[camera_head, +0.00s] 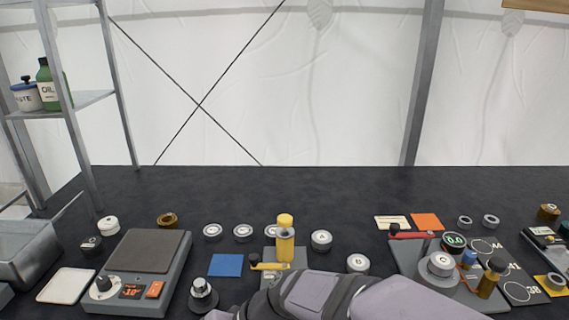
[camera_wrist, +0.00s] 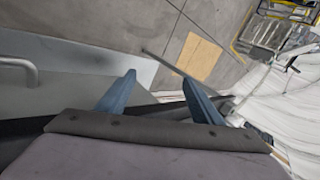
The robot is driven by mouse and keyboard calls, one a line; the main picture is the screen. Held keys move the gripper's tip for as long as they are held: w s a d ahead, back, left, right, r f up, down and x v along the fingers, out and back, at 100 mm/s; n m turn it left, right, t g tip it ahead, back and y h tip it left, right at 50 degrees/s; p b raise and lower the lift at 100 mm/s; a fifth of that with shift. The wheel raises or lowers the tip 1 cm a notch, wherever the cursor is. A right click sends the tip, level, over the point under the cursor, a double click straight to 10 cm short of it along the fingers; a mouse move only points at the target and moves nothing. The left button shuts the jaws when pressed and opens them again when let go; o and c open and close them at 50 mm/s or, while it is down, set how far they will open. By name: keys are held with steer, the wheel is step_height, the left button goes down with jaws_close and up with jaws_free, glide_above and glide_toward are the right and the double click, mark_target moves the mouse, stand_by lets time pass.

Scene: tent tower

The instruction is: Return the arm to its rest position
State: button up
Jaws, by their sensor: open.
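My gripper (camera_wrist: 158,88) shows in the wrist view with its two blue-grey fingers spread apart and nothing between them. Beyond the fingers the wrist view shows a grey floor and white tent fabric. In the head view my arm reaches in from the bottom edge, low over the front of the dark table (camera_head: 300,195). The gripper itself cannot be made out in the head view.
A hot plate (camera_head: 146,252) and a white tray (camera_head: 66,286) stand at left. A yellow-topped device (camera_head: 285,240) stands just behind my arm. A grey base with a red lever (camera_head: 412,235) is at right. A metal shelf (camera_head: 85,100) rises at left. The table's back strip is clear.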

steer(key=s+d+f+m+h, duration=0.1)
steer(key=d+f+h, duration=0.2)
steer(key=d, duration=0.7)
steer(key=d+f+m+h, duration=0.15)
steer(key=d+f, duration=0.25)
steer(key=d, duration=0.6)
steer(key=s+d+f+m+h, duration=0.1)
steer(key=d+f+h, duration=0.25)
steer(key=d, duration=0.65)
step_height(320, 180, up, 16)
steer(key=p, duration=1.5)
steer(key=shift+d+t, duration=0.15)
steer(key=shift+t, duration=0.25)
steer(key=shift+w, duration=0.1)
